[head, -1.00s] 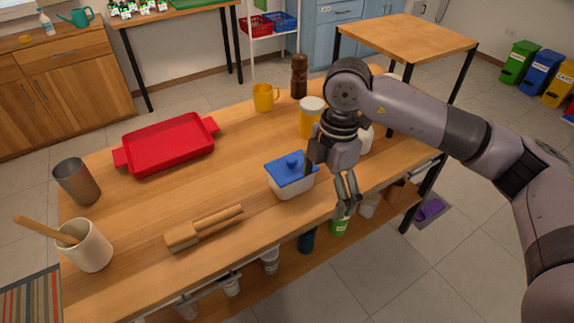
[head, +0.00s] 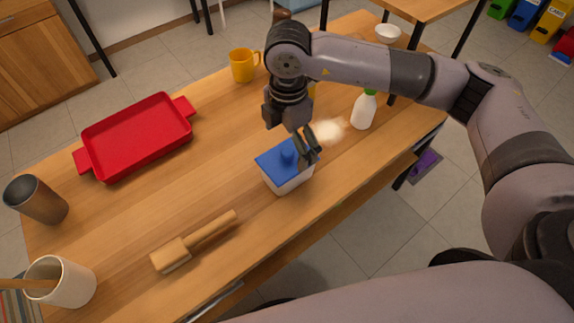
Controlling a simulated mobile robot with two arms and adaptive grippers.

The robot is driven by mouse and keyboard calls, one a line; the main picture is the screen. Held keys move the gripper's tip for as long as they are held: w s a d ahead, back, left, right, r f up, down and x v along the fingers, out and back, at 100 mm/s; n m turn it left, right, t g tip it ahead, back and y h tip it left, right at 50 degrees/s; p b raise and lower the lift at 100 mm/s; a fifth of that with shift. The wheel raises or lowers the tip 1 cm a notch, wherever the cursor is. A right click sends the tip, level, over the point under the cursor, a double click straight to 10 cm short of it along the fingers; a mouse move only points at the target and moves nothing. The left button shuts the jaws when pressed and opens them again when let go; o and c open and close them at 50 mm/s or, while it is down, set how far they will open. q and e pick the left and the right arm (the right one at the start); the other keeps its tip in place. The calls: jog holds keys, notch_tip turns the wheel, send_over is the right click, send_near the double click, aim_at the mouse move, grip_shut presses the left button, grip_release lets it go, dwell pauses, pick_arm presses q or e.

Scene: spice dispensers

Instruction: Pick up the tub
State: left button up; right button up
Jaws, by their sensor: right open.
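The tub (head: 290,181) is a small white container with a blue lid and a raised blue knob. It stands upright on the wooden table, near the front edge. My right gripper (head: 308,150) is just above and at the right side of the lid, with its fingers pointing down. It is open and holds nothing. The fingers overlap the lid's right part in the head view, and I cannot tell whether they touch it. My left gripper is not in view.
A red tray (head: 137,138) and a yellow mug (head: 243,66) are farther back. A white bottle with a green cap (head: 364,110) and a pale patch (head: 329,131) are to the right. The table between tray and tub is clear.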

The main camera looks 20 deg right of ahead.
aim_at(288, 152)
notch_tip(288, 152, down, 6)
jog(key=shift+w+f+p, duration=0.1)
jog(key=shift+p, duration=0.25)
jog(key=f, duration=0.1)
jog(key=f+p, duration=0.1)
jog(key=f, duration=0.2)
jog(key=shift+w+d+f, duration=0.1)
jog(key=shift+w+f, duration=0.05)
jog(key=shift+w, duration=0.1)
jog(key=shift+f, duration=0.5)
jog(key=shift+c, duration=0.5)
jog(key=shift+s+f, duration=0.1)
jog(key=shift+s, duration=0.1)
jog(key=c, duration=1.8)
jog(key=shift+c, duration=0.2)
